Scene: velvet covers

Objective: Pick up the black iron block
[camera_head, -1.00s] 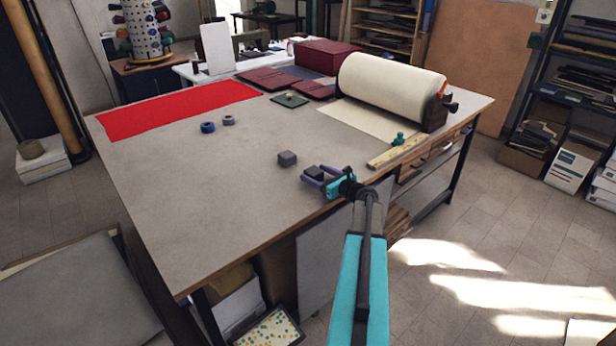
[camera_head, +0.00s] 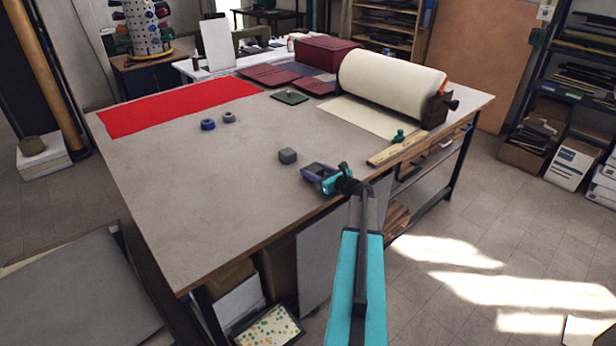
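Whether the block touches the tabletop I cannot tell. A similar dark grey block (camera_head: 287,156) sits on the table just left of my gripper, apart from it.
A blue tape roll (camera_head: 208,125) and a grey roll (camera_head: 229,117) lie farther back. A wooden ruler (camera_head: 393,151) with a green-knobbed tool lies to the right. A large cream fabric roll (camera_head: 391,88) stands behind. The table's (camera_head: 200,200) left front is clear.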

